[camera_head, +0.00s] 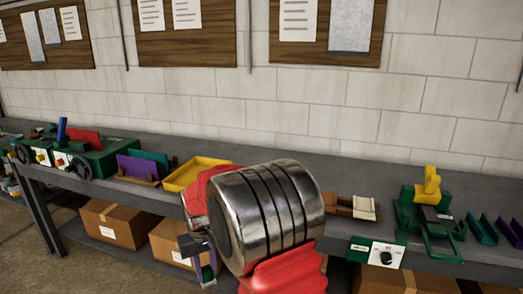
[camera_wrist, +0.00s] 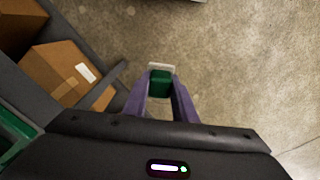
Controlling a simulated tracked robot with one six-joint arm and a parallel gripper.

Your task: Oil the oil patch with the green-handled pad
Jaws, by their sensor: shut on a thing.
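My gripper (camera_wrist: 160,92) has purple fingers and is shut on the green handle (camera_wrist: 160,82) of the pad. The pale edge of the pad (camera_wrist: 161,66) shows just beyond the handle in the wrist view. Below them is bare concrete floor, beside the bench. In the head view my arm hides most of the gripper; a small purple part (camera_head: 208,274) shows under it, in front of the bench. I cannot pick out the oil patch in either view.
The long grey bench (camera_head: 408,172) runs along the block wall. It bears a yellow tray (camera_head: 196,174), a green machine (camera_head: 105,158), a brown-and-cream item (camera_head: 352,207) and a green fixture with a yellow top (camera_head: 428,190). Cardboard boxes (camera_head: 115,222) sit on its lower shelf, also in the wrist view (camera_wrist: 58,72).

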